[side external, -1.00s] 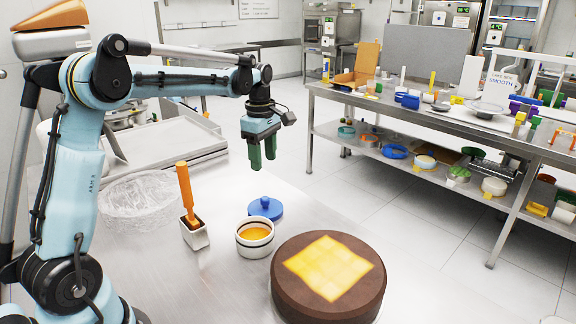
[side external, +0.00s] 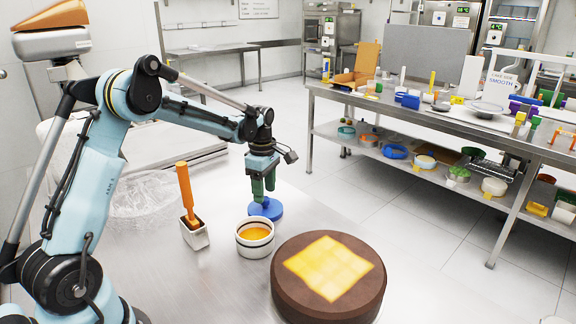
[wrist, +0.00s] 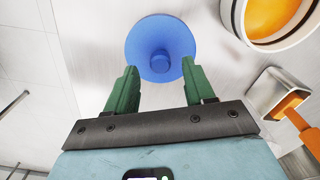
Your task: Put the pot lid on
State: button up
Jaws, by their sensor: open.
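The blue pot lid (side external: 266,209) lies on the steel table behind the pot. In the wrist view the round lid (wrist: 160,32) shows its raised knob (wrist: 160,62) between and just beyond my fingertips. The white pot (side external: 255,243) stands uncovered, with orange-yellow contents; part of it also shows in the wrist view (wrist: 236,22). My gripper (side external: 263,192) has green fingers and is open, pointing down right at the lid. The fingers partly hide the knob in the side view. I cannot tell whether they touch the lid.
A metal holder (side external: 195,236) with an orange-handled tool (side external: 186,192) stands left of the pot. A large brown cake with a yellow top (side external: 328,285) sits to the pot's right. A clear crumpled plastic bowl or wrap (side external: 142,196) lies at the left. The table behind the lid is clear.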

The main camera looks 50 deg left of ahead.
aim_at(265, 205)
jog(key=shift+f, duration=1.45)
jog(key=shift+c, duration=0.3)
grip_shut()
jog(key=shift+r, duration=0.1)
